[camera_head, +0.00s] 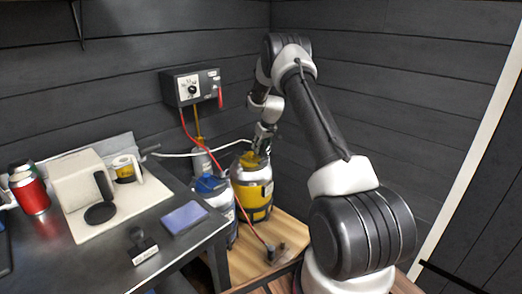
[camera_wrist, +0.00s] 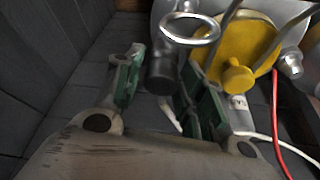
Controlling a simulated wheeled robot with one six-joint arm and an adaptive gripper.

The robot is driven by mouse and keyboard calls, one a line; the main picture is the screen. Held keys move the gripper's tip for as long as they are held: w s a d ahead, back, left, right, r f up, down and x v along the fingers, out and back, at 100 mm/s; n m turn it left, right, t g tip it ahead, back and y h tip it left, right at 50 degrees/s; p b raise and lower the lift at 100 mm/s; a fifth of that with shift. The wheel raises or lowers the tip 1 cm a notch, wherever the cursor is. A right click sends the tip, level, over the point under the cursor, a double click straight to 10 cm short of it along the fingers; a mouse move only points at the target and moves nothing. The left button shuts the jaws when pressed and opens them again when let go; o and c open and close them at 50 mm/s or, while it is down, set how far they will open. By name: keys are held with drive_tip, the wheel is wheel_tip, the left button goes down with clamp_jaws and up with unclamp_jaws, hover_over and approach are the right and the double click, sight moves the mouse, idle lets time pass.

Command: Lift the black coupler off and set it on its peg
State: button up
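My gripper (camera_wrist: 162,84) is open, its two green-padded fingers apart. In the wrist view a dark cylinder (camera_wrist: 161,72) shows in the gap between them, with a metal ring (camera_wrist: 190,28) just beyond; it may be part of the black coupler, but I cannot tell. A yellow round fitting with a knob (camera_wrist: 238,74) is right of the fingers. In the head view my gripper (camera_head: 262,148) is just above the yellow-banded keg (camera_head: 252,196), whose top has a yellow part (camera_head: 254,160). Contact cannot be told. I cannot make out the peg.
A blue-and-white container (camera_head: 213,186) stands left of the keg. A red hose (camera_head: 229,182) runs from the wall box (camera_head: 191,86) down past the kegs; a pale hose (camera_head: 180,154) crosses behind. The dark bench (camera_head: 190,240) with cups is at left. Walls are close behind.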

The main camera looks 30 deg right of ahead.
drive_tip(key=shift+s, duration=0.15)
drive_tip(key=c, duration=0.7)
